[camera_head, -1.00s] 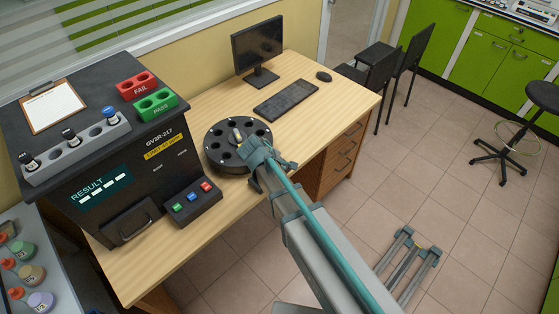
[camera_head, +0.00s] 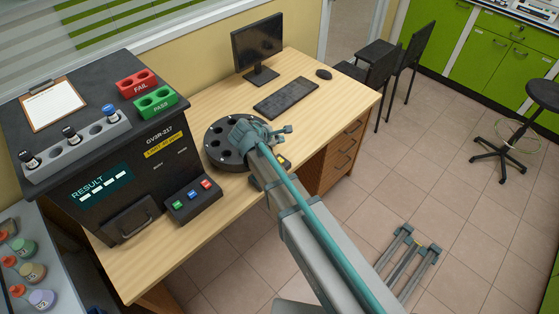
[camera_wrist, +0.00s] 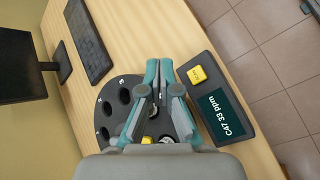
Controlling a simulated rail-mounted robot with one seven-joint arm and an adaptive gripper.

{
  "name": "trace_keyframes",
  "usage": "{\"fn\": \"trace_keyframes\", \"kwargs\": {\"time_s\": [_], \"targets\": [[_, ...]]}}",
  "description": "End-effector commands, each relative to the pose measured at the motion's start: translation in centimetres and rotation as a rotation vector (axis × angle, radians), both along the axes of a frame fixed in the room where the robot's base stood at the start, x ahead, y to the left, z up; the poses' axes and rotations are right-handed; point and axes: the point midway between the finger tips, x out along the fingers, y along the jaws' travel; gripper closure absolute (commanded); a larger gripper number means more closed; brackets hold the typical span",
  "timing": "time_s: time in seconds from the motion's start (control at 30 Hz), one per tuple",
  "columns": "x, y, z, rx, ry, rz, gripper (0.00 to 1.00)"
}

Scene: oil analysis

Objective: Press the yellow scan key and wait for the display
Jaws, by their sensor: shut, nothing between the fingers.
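The yellow scan key (camera_wrist: 197,75) sits on a dark handheld-size scanner box (camera_wrist: 210,88) in the wrist view. Its display (camera_wrist: 222,114) is lit and reads "C47 33 ppm". In the head view only part of the scanner (camera_head: 285,162) shows beside my arm. My gripper (camera_wrist: 158,68) is shut and empty, its fingertips left of the yellow key in the wrist view and apart from it. In the head view my gripper (camera_head: 252,131) is over the black carousel (camera_head: 218,158), hiding part of it. The carousel (camera_wrist: 104,112) has numbered holes.
A black analyser (camera_head: 140,180) with a "RESULT" screen showing dashes stands left, with coloured buttons. Red FAIL (camera_head: 138,84) and green PASS (camera_head: 155,103) racks and a vial rack (camera_head: 85,146) sit on top. A keyboard (camera_head: 286,97) and monitor (camera_head: 257,45) stand behind.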

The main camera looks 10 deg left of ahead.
Motion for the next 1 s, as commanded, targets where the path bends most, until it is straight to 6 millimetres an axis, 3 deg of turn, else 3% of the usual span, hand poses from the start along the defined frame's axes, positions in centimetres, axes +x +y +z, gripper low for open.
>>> {"fn": "trace_keyframes", "kwargs": {"time_s": [0.27,0.7,1.0], "targets": [[0.0,0.0,-2.2,0.001,0.0,0.0,1.0],[0.0,0.0,-7.6,0.0,0.001,-0.001,1.0],[0.0,0.0,-8.7,0.001,0.0,-0.001,1.0]]}}
